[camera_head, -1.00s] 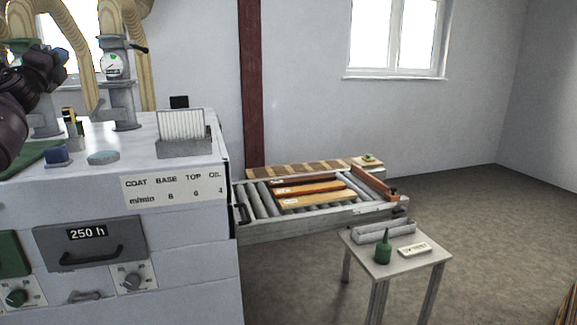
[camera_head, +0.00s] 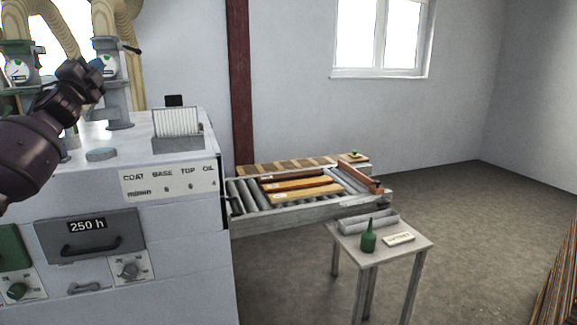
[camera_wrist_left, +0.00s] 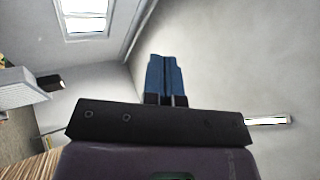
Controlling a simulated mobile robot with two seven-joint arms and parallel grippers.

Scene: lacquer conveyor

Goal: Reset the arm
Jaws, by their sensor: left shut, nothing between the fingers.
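My left arm comes in from the left in the head view, dark purple, raised in front of the white machine (camera_head: 180,240). My left gripper (camera_head: 104,66) is at its upper end, in front of the gauge posts. In the left wrist view its blue fingers (camera_wrist_left: 167,78) are together, with nothing between them. My right gripper is in neither view.
A roller conveyor (camera_head: 290,216) carrying several boards stands right of the machine. A small table (camera_head: 350,243) holds a green bottle (camera_head: 368,237), a grey trough and a label. A card rack (camera_head: 178,143) stands on the machine top.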

